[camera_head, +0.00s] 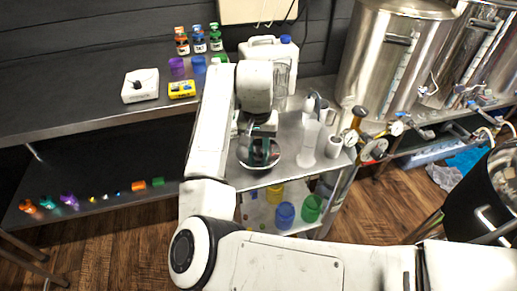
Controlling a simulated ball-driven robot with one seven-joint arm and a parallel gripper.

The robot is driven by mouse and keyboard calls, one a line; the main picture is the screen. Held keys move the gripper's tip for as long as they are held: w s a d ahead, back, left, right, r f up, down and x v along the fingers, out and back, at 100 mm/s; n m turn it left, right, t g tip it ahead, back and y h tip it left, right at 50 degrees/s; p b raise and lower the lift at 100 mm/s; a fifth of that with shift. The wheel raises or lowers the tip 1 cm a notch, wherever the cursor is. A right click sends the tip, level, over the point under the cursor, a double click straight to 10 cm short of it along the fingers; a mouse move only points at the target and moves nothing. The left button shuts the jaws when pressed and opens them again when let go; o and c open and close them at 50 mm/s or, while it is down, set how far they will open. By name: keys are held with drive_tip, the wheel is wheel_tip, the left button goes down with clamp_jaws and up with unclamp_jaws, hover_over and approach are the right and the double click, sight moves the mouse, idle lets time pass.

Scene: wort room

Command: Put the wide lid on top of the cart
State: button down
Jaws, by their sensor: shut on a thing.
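The wide lid (246,158) is a round, shiny metal disc at the front left of the steel cart's top (290,168). My gripper (262,155) points down at the middle of the lid and is shut on it. The fingers hide part of the lid. I cannot tell whether the lid touches the cart top or hangs just above it.
A clear measuring cylinder (308,146), a white cup (333,147) and a white jug (262,48) stand near the lid. Blue (285,214) and green cups (311,208) are on the cart's lower shelf. A steel bench (75,95) lies left; a large steel kettle (385,60) stands right.

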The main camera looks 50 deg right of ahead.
sight(258, 155)
drive_tip(key=shift+f, duration=1.15)
drive_tip(key=shift+f, duration=0.15)
drive_tip(key=c, duration=0.8)
unclamp_jaws()
drive_tip(key=r, duration=0.8)
drive_tip(key=a+r, duration=0.1)
drive_tip(key=r, duration=0.3)
drive_tip(key=shift+s+a+r, duration=0.1)
drive_tip(key=shift+s, duration=0.3)
